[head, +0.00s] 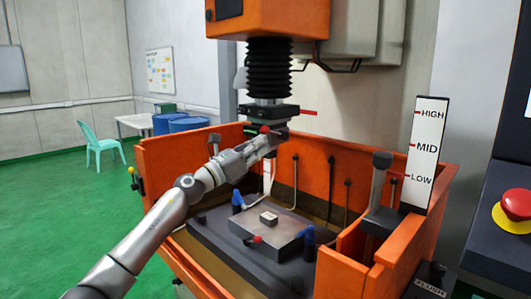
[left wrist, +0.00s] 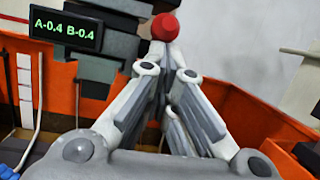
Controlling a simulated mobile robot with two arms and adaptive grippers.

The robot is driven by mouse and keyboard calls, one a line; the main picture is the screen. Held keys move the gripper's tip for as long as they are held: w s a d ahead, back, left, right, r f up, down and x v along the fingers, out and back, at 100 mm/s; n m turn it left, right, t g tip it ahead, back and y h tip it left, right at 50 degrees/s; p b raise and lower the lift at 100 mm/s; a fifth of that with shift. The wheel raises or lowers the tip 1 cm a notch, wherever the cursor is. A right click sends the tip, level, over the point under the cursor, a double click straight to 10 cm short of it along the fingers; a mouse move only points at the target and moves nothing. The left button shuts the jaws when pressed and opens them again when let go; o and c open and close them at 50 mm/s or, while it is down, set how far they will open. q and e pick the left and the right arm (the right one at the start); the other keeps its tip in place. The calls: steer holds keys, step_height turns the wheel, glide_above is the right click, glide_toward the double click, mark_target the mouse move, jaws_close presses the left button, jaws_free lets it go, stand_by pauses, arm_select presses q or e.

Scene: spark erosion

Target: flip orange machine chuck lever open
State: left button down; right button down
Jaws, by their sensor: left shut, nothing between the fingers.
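The orange machine's chuck (head: 268,113) is a dark block hanging below a black bellows in the head view. A thin red bar sticks out to its right. A lever with a red ball knob (head: 265,129) sits at the chuck's lower side. My left gripper (head: 273,141) is at the chuck's underside, close to the knob, its fingers shut and empty. In the left wrist view the red knob (left wrist: 165,27) shows just beyond the fingertips (left wrist: 172,50); whether they touch is unclear. The lever's shaft is mostly hidden. My right gripper does not show.
Below is the orange tank (head: 410,175) with a dark worktable, a metal plate (head: 268,230) and blue-handled clamps. A level gauge (head: 425,150) stands at the right rim. A display (left wrist: 65,30) reads A-0.4 B-0.4. Green floor lies open at left.

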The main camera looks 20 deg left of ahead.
mark_target(263, 130)
arm_select(q)
steer(key=shift+a+r, duration=0.15)
steer(key=shift+r, duration=0.4)
steer(key=shift+d+r+p, duration=0.2)
steer(key=shift+r+p, duration=0.5)
steer(key=shift+r, duration=0.4)
steer(key=shift+a+r, duration=0.1)
steer(key=shift+r, duration=0.25)
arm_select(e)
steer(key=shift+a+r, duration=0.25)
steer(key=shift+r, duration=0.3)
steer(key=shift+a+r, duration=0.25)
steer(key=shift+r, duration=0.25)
arm_select(q)
steer(key=shift+r, duration=0.1)
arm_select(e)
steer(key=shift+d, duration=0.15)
